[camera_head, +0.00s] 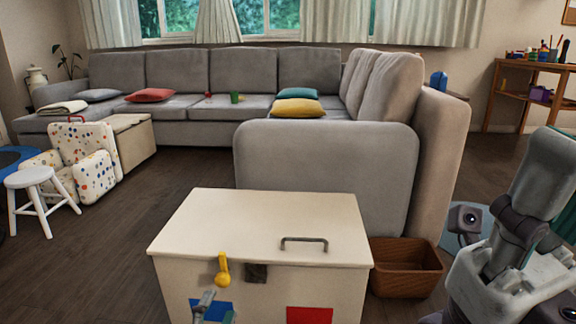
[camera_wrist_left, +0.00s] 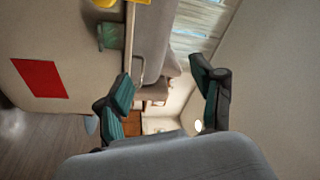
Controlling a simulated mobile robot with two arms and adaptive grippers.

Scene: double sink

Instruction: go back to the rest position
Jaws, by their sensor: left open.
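My left gripper (camera_head: 213,308) shows only in part at the bottom edge of the head view, in front of the cream chest (camera_head: 225,228). In the left wrist view my left gripper (camera_wrist_left: 161,80) is open, with its two dark, teal-padded fingers wide apart and nothing between them. The chest front with a red square (camera_wrist_left: 40,79) lies to the left of the fingers in that view, apart from them as far as I can tell. My right arm (camera_head: 515,235) rises at the right of the head view; its gripper is not visible.
The closed chest has a handle (camera_head: 304,241) and a yellow latch (camera_head: 222,272). A brown basket (camera_head: 405,268) stands beside it. A grey sofa (camera_head: 325,160) is behind, and a white stool (camera_head: 40,180) at left. The floor left of the chest is clear.

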